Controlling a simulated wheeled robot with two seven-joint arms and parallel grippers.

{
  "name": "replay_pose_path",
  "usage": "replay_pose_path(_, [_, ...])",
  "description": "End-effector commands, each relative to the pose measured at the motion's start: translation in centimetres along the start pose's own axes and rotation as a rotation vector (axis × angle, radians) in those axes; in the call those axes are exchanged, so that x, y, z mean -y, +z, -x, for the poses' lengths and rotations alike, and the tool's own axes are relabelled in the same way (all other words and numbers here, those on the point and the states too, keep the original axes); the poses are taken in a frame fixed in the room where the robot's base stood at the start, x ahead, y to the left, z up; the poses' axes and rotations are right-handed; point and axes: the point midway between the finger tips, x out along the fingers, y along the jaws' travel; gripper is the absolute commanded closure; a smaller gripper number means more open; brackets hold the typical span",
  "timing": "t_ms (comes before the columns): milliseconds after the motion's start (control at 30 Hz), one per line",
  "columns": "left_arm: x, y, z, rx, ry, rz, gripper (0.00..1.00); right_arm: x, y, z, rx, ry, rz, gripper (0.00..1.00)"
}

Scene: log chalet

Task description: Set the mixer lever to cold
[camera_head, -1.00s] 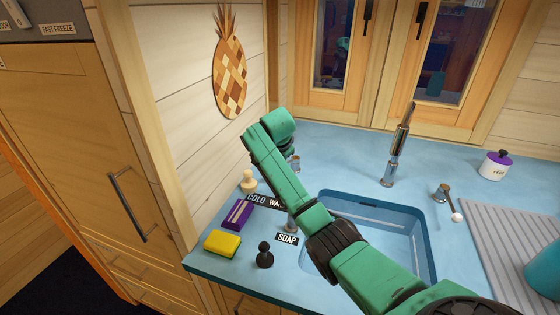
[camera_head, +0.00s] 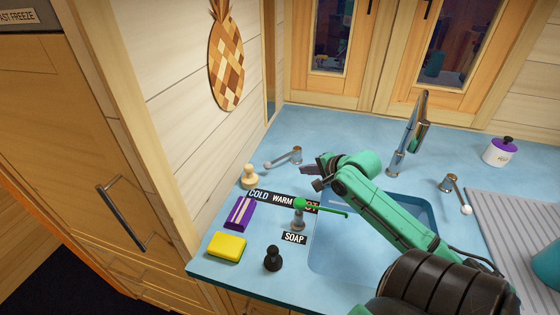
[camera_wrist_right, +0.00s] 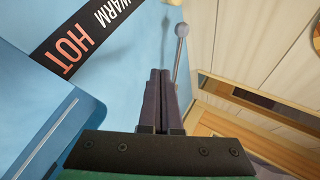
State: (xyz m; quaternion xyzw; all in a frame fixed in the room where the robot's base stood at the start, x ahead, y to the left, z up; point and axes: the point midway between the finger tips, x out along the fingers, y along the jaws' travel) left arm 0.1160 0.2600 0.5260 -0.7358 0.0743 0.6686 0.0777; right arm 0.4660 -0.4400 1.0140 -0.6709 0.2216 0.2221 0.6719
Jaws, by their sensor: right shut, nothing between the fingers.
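The mixer lever (camera_head: 285,158) is a metal handle on a round base, behind the label strip (camera_head: 270,196) reading COLD, WARM and a partly covered HOT. Its ball tip points left, towards the COLD end. In the right wrist view the lever's grey ball (camera_wrist_right: 182,30) shows just beyond my fingertips, with its rod running down behind them. My right gripper (camera_head: 304,169) is shut and empty. In the head view its fingers point left, just to the right of and in front of the lever base; I cannot tell whether they touch it. My left gripper is not in view.
A soap dispenser (camera_head: 299,217) with a green top stands before the strip. A sponge (camera_head: 227,246), a purple box (camera_head: 240,213) and small stoppers are at left. The sink (camera_head: 330,250) lies under my right arm. The tap (camera_head: 400,150) and another lever (camera_head: 454,187) are right.

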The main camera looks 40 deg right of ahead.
Motion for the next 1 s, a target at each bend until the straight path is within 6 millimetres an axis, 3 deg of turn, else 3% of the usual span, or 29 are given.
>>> replay_pose_path(400, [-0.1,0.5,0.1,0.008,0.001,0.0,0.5,0.1,-0.2,-9.0,-0.004,0.0,0.001,1.0])
replay_pose_path(500, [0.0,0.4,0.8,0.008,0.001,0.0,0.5,1.8,-0.2,-9.9,-0.004,-0.002,0.002,1.0])
replay_pose_path(633, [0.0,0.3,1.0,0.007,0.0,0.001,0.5,2.7,-0.1,-11.0,-0.004,0.001,0.001,1.0])
replay_pose_path(1000, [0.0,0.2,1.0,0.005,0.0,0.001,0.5,2.8,-0.1,-11.4,-0.003,0.004,0.002,1.0])
